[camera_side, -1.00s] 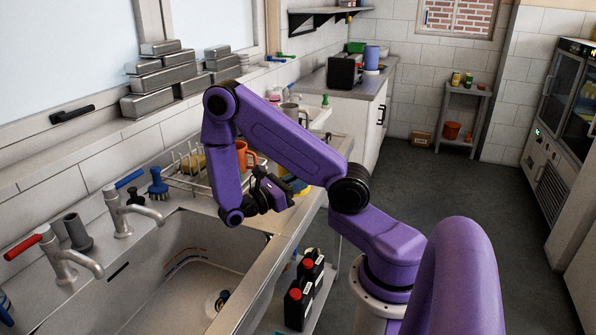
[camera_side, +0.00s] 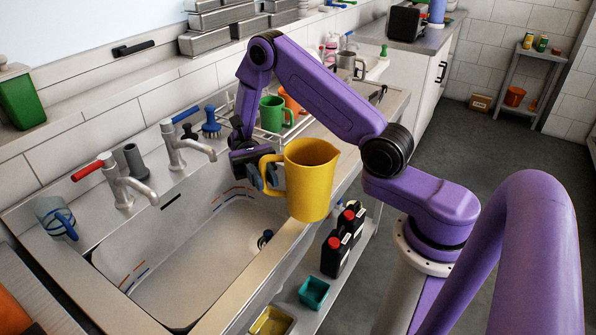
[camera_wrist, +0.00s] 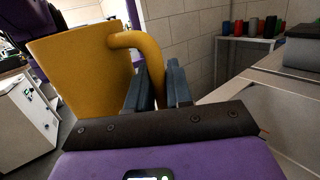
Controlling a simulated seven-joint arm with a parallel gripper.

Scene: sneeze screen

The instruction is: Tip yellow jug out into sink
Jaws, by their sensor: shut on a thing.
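The yellow jug (camera_side: 311,180) hangs in the air at the sink's right front rim, roughly upright. My gripper (camera_side: 262,178) is shut on its handle, at the jug's left in the side view. In the wrist view the jug (camera_wrist: 85,70) fills the upper left, and its handle passes between the fingers (camera_wrist: 158,88). The jug's inside is hidden in both views, so I cannot tell what it holds. The sink (camera_side: 200,255) lies below and left of the jug, with its basin open and a dark drain fitting at its right end.
Two taps, one red-handled (camera_side: 125,185) and one blue-handled (camera_side: 185,140), stand along the sink's back. A rack with a green mug (camera_side: 272,113) is behind my gripper. Black bottles with red caps (camera_side: 337,250) stand on the shelf below.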

